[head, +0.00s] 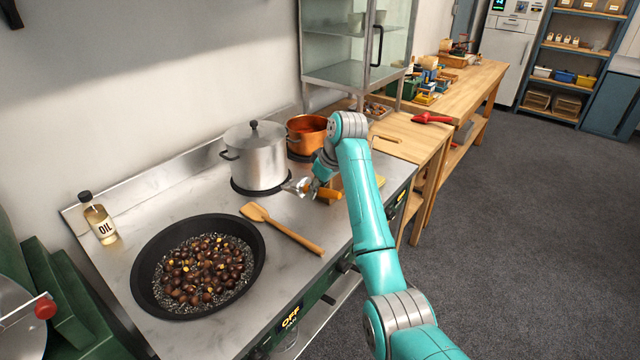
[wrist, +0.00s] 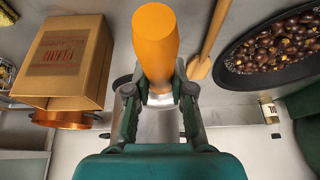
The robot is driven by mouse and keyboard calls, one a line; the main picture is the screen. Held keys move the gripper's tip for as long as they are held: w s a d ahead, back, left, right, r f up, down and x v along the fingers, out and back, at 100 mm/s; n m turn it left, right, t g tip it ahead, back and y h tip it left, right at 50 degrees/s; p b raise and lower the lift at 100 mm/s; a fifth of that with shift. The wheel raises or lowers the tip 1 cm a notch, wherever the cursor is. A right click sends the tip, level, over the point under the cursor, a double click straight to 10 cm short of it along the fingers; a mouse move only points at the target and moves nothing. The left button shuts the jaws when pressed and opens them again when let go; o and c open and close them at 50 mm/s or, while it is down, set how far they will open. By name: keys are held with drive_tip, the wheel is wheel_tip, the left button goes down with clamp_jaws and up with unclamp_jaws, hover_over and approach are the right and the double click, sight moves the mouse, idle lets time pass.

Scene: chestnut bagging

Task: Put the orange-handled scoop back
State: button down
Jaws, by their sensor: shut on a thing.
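The orange-handled scoop has a thick orange handle (head: 329,194) and a metal head (head: 296,187). My gripper (head: 318,183) is shut on it above the steel worktop, near the front of the big pot. In the wrist view the orange handle (wrist: 156,45) stands between my gripper's two fingers (wrist: 158,95), its butt end toward the camera. The scoop's metal head is mostly hidden there behind the gripper. I cannot make out an empty holder or rest for the scoop.
A lidded steel pot (head: 257,160) and a copper pot (head: 307,133) stand behind. A black pan of chestnuts (head: 150,290), a wooden spatula (head: 285,229) and an oil bottle (head: 98,220) are on the worktop. A printed cardboard box (wrist: 85,85) is close beside the gripper. A red scoop (head: 432,118) lies farther right.

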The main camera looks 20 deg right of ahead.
sight(330, 191)
drive_tip(key=shift+f, duration=3.8)
drive_tip(key=shift+f, duration=0.5)
drive_tip(key=c, duration=0.9)
unclamp_jaws()
drive_tip(key=shift+c, duration=0.2)
drive_tip(key=shift+r, duration=0.1)
drive_tip(key=v, duration=1.2)
